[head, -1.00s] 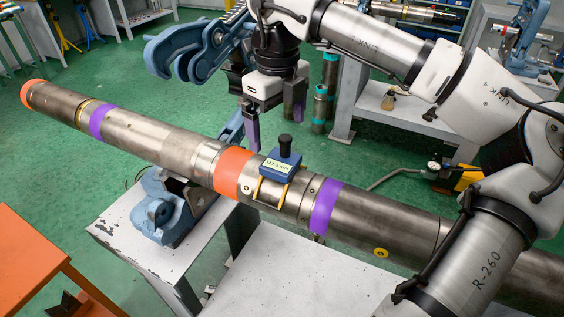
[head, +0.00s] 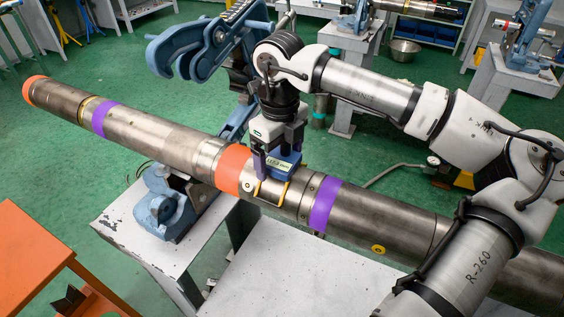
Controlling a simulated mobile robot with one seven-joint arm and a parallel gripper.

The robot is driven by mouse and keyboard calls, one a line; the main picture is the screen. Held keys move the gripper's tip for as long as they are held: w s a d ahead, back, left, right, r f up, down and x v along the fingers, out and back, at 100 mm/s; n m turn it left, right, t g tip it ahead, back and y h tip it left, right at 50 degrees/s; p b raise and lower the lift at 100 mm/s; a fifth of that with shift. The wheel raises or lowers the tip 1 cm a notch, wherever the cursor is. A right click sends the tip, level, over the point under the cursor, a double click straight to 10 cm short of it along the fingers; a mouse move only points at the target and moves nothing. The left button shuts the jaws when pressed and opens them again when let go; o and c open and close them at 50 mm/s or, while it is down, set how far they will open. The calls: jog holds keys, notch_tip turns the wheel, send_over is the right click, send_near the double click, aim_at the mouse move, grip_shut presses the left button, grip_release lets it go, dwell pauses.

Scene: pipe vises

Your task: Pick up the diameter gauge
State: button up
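The diameter gauge (head: 285,166) is a blue block with a pale label and yellow prongs. It sits on top of the long steel pipe (head: 155,134), between the orange band and the right purple band. Its prongs hang over the near side of the pipe. My gripper (head: 279,150) is right above the gauge, pointing down. Its purple-tipped fingers are apart, one at the left of the blue block and one at its far right. The black knob on top is hidden by my gripper. I cannot tell whether the fingers press on the gauge.
The pipe rests in a blue pipe vise (head: 160,212) on a worn pale bench (head: 122,226). The vise's raised upper jaw (head: 205,45) stands behind, left of my arm. An orange table (head: 30,250) is at the lower left. Green floor is open at left.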

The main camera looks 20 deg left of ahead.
jog(key=c, duration=1.2)
